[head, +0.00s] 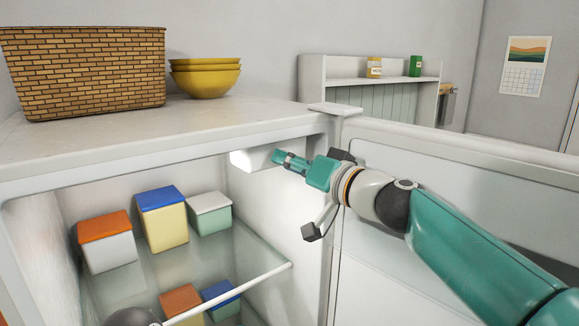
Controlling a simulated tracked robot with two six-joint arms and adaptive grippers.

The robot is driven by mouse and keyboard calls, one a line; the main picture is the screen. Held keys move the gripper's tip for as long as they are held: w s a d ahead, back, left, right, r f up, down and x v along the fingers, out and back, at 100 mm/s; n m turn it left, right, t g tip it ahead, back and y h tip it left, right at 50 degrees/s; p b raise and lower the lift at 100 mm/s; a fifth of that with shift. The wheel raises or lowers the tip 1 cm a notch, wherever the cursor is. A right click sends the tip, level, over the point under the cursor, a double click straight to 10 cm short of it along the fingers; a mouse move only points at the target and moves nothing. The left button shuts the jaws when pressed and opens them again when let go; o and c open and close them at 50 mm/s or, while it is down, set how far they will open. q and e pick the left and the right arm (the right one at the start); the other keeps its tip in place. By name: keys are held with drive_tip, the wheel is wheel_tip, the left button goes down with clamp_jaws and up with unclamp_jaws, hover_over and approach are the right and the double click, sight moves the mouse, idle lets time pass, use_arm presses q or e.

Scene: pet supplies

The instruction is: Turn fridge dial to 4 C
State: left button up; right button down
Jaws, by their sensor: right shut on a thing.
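The open fridge (150,150) fills the left and middle of the head view. A lit white housing (256,161) hangs under its ceiling, near the right inner wall. My right gripper (279,157) reaches in from the right with its teal fingertips at the right end of this housing. It is shut on the dial there, which the fingers hide. I cannot read any mark or number on the dial.
Lidded boxes stand on the glass shelf, including a blue-lidded one (163,216), with more below. The open door (460,150) lies right, behind my right arm. A basket (85,70) and yellow bowls (206,80) sit on top. A wall shelf (370,84) is behind.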

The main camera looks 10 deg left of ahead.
drive_tip(key=shift+d, duration=0.1)
drive_tip(key=c, duration=0.9)
unclamp_jaws()
drive_tip(key=shift+w, duration=0.1)
drive_tip(key=shift+o, duration=0.2)
drive_tip(key=v, duration=1.2)
drive_tip(key=shift+f, duration=0.1)
